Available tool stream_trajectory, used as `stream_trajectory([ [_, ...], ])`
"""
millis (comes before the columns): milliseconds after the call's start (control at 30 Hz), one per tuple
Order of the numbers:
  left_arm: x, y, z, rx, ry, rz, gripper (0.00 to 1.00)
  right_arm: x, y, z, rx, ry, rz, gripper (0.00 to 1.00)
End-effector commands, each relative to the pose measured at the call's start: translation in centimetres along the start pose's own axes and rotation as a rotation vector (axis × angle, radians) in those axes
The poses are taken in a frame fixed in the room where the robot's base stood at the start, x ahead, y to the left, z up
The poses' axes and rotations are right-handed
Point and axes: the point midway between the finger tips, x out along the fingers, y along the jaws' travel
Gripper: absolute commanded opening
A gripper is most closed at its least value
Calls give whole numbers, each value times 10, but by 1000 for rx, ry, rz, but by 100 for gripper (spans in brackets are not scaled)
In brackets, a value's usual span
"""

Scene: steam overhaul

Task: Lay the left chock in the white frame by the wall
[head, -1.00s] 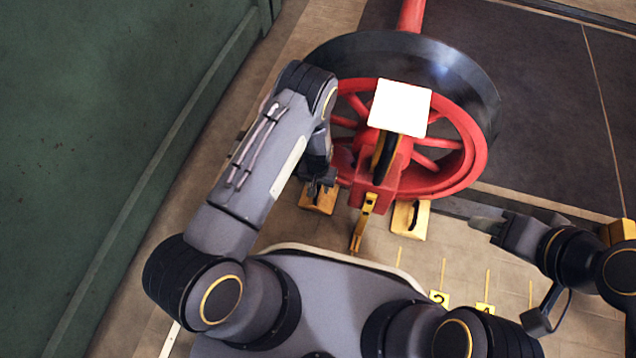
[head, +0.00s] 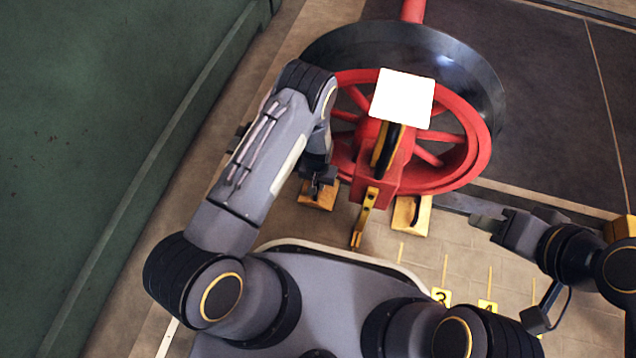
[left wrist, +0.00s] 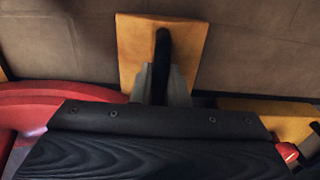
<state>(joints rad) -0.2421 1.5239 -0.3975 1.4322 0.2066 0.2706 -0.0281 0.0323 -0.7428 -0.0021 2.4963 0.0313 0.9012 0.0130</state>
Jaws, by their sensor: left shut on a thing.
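The left chock (head: 315,198) is a yellow block with a black handle on the floor in front of the red wheel. In the left wrist view the chock (left wrist: 190,40) lies flat below the fingers. My left gripper (head: 318,184) is shut on its black handle (left wrist: 162,48). Whether the chock is lifted off the floor I cannot tell. My right gripper (head: 474,216) is off to the right, apart from the chocks; its finger gap is unclear. A white strip (head: 168,338) lies on the floor near the green wall; whether it is part of the white frame I cannot tell.
The red wheel (head: 465,150) with its dark rim stands ahead. A second yellow chock (head: 418,222) sits to its right, beside a yellow upright piece (head: 365,214). The green wall (head: 90,130) runs along the left, with a strip of bare floor beside it. Numbered yellow markers (head: 440,296) lie right.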

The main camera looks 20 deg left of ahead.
Motion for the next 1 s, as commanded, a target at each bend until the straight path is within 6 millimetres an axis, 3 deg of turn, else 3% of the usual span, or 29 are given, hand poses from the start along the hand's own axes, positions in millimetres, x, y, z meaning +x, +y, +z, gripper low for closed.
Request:
stream_trajectory([
  [367, -1, -2, -1, 0, 2, 0, 0, 0, 0, 0, 0, 0, 0, 36],
  [1000, -4, -32, -1, 0, 2, 0, 0, 0, 0, 0, 0, 0, 0, 36],
])
